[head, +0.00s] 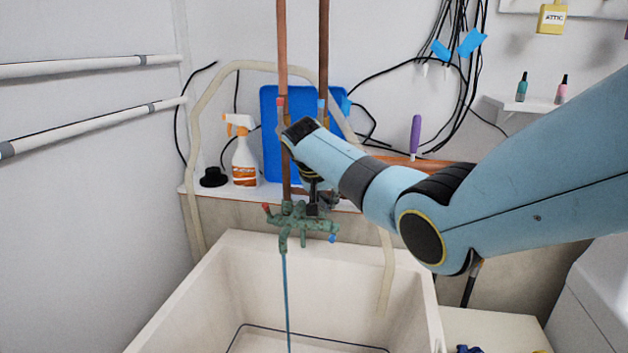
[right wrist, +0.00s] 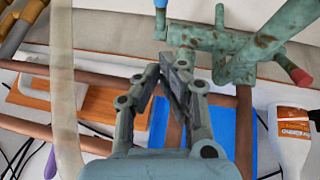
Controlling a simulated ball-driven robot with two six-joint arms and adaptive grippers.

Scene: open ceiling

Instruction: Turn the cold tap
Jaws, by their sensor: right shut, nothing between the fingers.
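The corroded green faucet (head: 292,222) stands over the back rim of the sink, with a blue stream (head: 286,300) running down from it. Its cold tap handle is the blue-tipped one (head: 332,239) on the right; a blue tip also shows at the top edge of the right wrist view (right wrist: 160,4). The hot handle is red-tipped (head: 266,207), on the left. My right gripper (head: 318,208) is shut and empty at the faucet, partly hidden by my arm. In the right wrist view its fingertips (right wrist: 168,66) are close to the faucet body; contact cannot be told. My left gripper is out of view.
The pale sink (head: 178,310) lies below the faucet. Behind it a ledge holds a spray bottle (head: 244,155), a black plug (head: 213,177) and a blue panel (head: 270,125). Copper pipes (head: 283,50) rise behind my right arm. A beige hose (head: 195,200) loops around.

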